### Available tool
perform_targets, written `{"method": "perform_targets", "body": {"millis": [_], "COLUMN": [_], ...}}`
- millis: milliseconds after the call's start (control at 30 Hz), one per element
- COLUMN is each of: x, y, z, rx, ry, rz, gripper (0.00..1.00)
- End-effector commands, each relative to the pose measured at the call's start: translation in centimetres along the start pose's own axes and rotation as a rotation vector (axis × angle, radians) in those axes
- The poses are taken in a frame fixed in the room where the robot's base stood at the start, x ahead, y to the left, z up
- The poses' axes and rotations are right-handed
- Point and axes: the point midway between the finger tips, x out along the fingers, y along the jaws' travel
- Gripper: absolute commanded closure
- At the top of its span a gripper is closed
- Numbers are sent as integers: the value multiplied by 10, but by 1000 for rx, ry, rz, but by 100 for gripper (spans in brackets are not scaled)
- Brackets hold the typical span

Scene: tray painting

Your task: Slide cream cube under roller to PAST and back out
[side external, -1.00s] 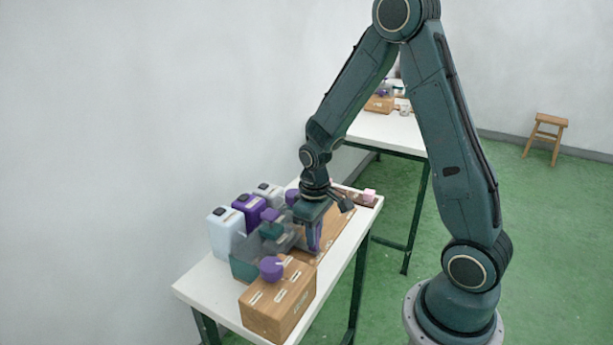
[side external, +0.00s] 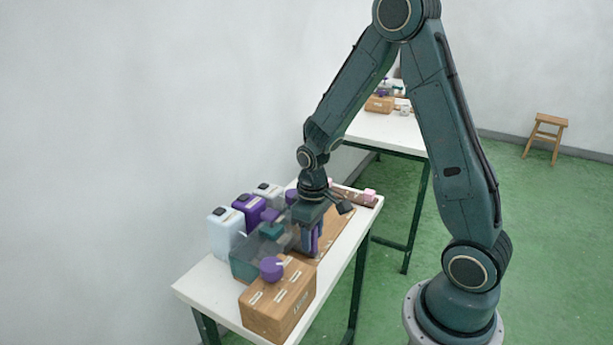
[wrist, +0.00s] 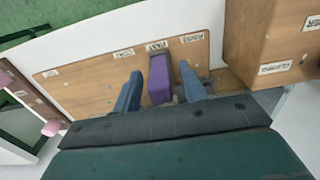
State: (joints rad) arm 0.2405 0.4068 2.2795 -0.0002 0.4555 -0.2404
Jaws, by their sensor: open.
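My gripper (side external: 312,246) is open and points down over the wooden board (side external: 340,226). In the wrist view, its two blue fingers (wrist: 160,90) stand on either side of a purple upright block (wrist: 160,78), with a gap visible on the left. The block stands by a board label (wrist: 157,45) that appears to read PAST. Other labels on the board (wrist: 90,68) seem to read COAT (wrist: 123,53) and RINSE (wrist: 192,38). I cannot make out the cream cube or the roller in either view; the gripper and the see-through tank (side external: 250,262) cover part of that area.
White (side external: 224,235), purple (side external: 247,213) and grey (side external: 268,193) jugs line the wall side. Pink blocks (side external: 369,195) are at the far end.

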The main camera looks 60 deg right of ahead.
Motion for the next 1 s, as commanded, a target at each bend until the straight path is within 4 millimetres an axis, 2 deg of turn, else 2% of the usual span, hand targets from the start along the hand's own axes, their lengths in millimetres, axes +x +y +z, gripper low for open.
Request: {"method": "perform_targets", "body": {"millis": [167,367,1000], "x": [-8,-27,-123], "y": [0,0,0], "z": [-1,-1,-1], "rx": [0,0,0], "ry": [3,5,5], "rz": [1,1,1], "gripper": [58,58,58]}}
